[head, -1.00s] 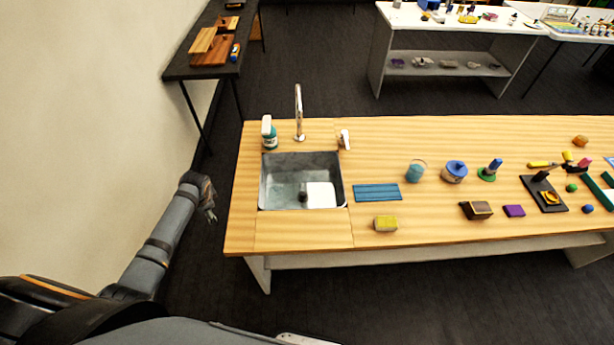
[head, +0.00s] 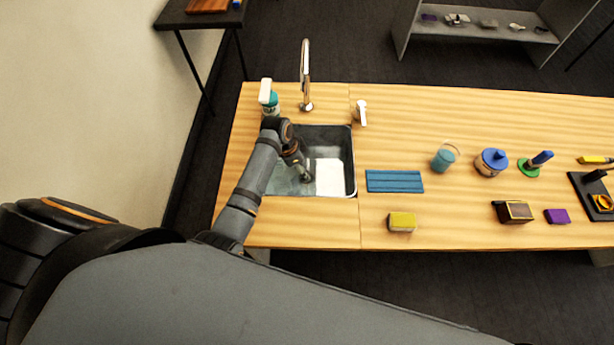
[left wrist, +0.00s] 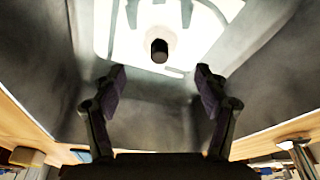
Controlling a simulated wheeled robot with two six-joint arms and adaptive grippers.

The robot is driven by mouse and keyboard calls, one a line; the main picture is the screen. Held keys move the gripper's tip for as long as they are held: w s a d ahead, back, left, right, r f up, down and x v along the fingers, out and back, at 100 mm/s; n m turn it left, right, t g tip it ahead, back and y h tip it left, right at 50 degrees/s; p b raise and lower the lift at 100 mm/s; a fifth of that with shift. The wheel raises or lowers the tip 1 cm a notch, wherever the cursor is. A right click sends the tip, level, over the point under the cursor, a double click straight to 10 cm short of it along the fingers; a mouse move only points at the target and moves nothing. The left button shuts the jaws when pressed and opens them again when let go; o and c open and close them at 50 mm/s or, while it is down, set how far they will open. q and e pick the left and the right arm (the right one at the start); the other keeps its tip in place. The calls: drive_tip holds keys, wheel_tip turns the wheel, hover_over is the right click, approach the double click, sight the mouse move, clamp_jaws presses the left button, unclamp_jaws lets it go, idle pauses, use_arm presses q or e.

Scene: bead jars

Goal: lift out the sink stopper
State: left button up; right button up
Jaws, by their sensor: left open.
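The sink (head: 338,133) is a grey metal basin set into the wooden counter. My left gripper (head: 304,174) reaches down into it from the left. In the left wrist view my left gripper (left wrist: 160,82) is open, with nothing between its fingers. The stopper (left wrist: 159,50) shows there as a short dark knob on a pale round base, beyond the fingertips and roughly centred between them. In the head view my gripper covers the stopper's place, so I cannot clearly make it out. My right gripper is not in view.
A white slab (head: 328,177) lies in the sink to the right of my gripper. A tap (head: 305,75), a soap bottle (head: 268,98) and a tap handle (head: 361,113) stand behind it. A blue mat (head: 394,181) and yellow sponge (head: 401,221) lie right of the sink.

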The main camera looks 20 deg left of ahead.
use_arm(q)
drive_tip(key=shift+x, duration=0.8)
drive_tip(key=x, duration=0.4)
drive_tip(key=shift+w+d+f, duration=0.15)
drive_tip(key=shift+f, duration=0.3)
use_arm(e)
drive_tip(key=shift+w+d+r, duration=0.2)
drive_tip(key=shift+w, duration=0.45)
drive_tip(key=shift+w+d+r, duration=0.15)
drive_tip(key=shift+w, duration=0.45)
use_arm(q)
drive_tip(key=c, duration=1)
drive_tip(key=shift+c, duration=1.1)
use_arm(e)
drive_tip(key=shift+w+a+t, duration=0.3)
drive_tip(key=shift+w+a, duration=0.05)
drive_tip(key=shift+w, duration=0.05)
